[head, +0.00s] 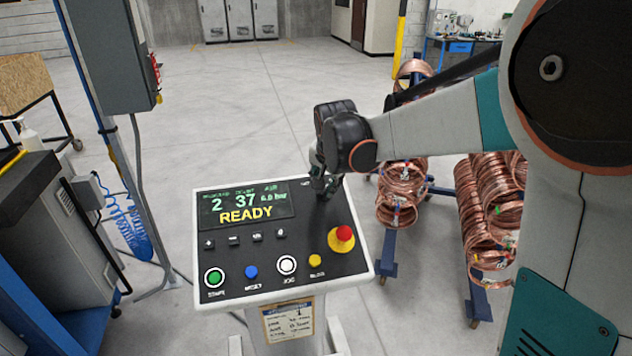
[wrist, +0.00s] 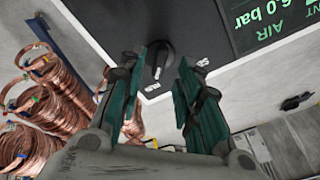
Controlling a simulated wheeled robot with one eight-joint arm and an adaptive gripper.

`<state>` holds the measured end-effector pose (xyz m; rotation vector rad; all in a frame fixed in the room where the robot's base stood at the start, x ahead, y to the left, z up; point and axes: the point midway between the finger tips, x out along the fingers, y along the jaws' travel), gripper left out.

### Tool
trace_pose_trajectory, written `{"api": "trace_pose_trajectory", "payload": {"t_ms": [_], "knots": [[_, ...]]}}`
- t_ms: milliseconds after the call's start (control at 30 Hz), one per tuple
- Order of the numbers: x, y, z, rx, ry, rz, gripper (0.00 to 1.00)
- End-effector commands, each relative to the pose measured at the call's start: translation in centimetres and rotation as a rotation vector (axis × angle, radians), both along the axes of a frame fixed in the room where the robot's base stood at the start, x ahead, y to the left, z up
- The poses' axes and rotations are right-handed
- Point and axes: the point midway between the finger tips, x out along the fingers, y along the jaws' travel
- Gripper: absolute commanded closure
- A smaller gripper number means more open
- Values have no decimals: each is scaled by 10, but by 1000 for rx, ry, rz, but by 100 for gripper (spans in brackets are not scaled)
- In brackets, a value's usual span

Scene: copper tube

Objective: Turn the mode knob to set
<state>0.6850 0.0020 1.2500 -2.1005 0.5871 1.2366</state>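The black mode knob (wrist: 158,55) is on the dark face of the control panel (head: 270,259), near its upper right corner in the head view, where my gripper (head: 325,186) covers it. In the wrist view, my gripper (wrist: 158,72) is open, with one teal finger on each side of the knob. Gaps show between the fingers and the knob, so it does not look clamped.
The panel display (head: 246,204) reads READY. A red emergency stop (head: 343,234) stands just in front of my gripper, with a green button (head: 214,278) and others along the front edge. Copper coils (head: 490,205) hang on racks to the right. The floor behind is clear.

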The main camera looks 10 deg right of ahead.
Motion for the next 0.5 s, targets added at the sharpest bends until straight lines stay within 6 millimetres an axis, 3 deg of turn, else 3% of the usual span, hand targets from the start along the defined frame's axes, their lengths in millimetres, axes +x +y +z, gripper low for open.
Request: {"api": "trace_pose_trajectory", "payload": {"t_ms": [200,500], "knots": [[13,-2,-24,0,0,0,68],[16,-2,-31,0,0,1,68]]}}
